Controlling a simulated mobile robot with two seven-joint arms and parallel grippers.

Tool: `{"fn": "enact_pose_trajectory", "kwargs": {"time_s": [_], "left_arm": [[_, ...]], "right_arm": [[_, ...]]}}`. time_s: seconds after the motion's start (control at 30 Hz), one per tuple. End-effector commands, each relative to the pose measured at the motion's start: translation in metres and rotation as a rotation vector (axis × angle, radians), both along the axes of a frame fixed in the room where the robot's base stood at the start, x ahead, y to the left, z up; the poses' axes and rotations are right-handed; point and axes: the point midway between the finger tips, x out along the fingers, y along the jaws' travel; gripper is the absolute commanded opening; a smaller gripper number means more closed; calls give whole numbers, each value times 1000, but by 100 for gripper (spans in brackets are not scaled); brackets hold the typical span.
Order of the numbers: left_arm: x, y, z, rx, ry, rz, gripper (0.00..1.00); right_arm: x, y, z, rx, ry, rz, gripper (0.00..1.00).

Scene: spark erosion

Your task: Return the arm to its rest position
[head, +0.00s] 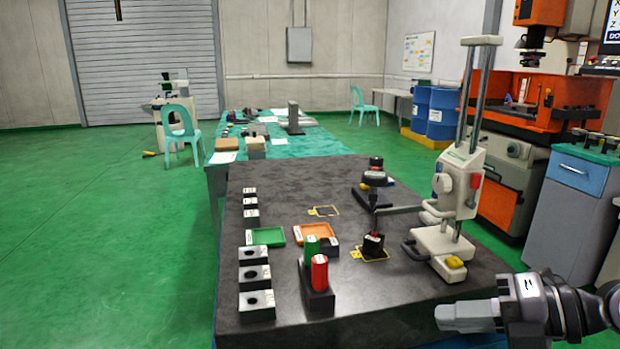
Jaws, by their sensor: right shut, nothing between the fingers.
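My right gripper (462,316) comes in from the lower right. It is shut and empty, held near the front right corner of the dark table (350,326). It is apart from the things on the table. My right arm runs out of the picture at the right edge. My left gripper and arm do not show.
A white measuring stand (446,243) stands at the table's right edge, behind my gripper. Nearby are a black block (373,246), a green cylinder (312,249), a red cylinder (320,273), a green tray (267,229) and an orange tray (331,228). Green floor (120,260) lies clear at left.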

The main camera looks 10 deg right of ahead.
Motion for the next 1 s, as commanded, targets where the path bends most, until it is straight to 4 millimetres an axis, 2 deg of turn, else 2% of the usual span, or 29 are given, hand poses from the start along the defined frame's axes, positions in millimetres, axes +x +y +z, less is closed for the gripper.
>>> {"fn": "enact_pose_trajectory", "kwargs": {"time_s": [0.03, 0.1, 0.17, 0.27, 0.37, 0.47, 0.5, 0.57, 0.63, 0.73, 0.83, 0.9, 1.0], "left_arm": [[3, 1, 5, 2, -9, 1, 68], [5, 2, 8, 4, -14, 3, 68], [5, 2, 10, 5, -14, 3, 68], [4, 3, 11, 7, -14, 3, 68], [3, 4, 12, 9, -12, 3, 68], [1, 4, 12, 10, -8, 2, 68], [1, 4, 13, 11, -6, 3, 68], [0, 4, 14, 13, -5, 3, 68], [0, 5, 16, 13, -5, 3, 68], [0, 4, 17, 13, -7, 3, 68], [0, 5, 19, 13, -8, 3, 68], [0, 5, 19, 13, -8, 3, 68], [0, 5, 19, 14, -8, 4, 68]], "right_arm": [[-3, 14, -3, 146, 18, 8, 0], [-4, 27, -4, 347, 31, -14, 0], [-3, 31, -7, 512, 51, -65, 0], [3, 27, -20, 763, 104, -207, 0], [8, 15, -50, 970, 189, -412, 0], [5, 3, -98, 1121, 316, -656, 0], [0, -1, -122, 1163, 380, -761, 0], [-13, -2, -161, 1208, 489, -920, 0], [-35, 1, -206, 1231, 630, -1093, 0], [-69, 14, -255, 1226, 811, -1271, 0], [-97, 29, -286, 1205, 951, -1380, 0], [-111, 37, -299, 1190, 1016, -1424, 0], [-121, 43, -307, 1180, 1064, -1454, 0]]}}
